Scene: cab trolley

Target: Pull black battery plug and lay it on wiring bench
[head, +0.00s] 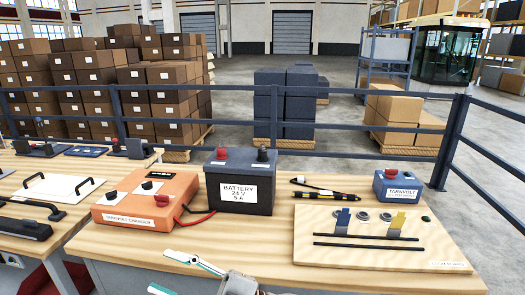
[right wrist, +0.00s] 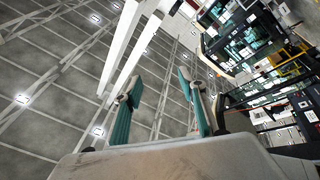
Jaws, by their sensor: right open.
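The battery (head: 240,190) is a dark box labelled "BATTERY 24 V 5 A" standing on the wooden bench (head: 255,248). The black plug (head: 263,155) sits upright on its top at the right, and a red plug (head: 221,153) sits on its top at the left. My right gripper (head: 160,271) is open and empty at the bottom of the head view, in front of the battery and apart from it. Its teal-padded fingers also show spread in the right wrist view (right wrist: 158,88), with only ceiling and background beyond. My left gripper is not in view.
An orange charger box (head: 148,200) stands left of the battery, with a red cable between them. Pens (head: 322,193), a blue box (head: 395,186) and a wooden panel (head: 375,262) with switches and black strips are to the right. A railing (head: 330,152) runs behind.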

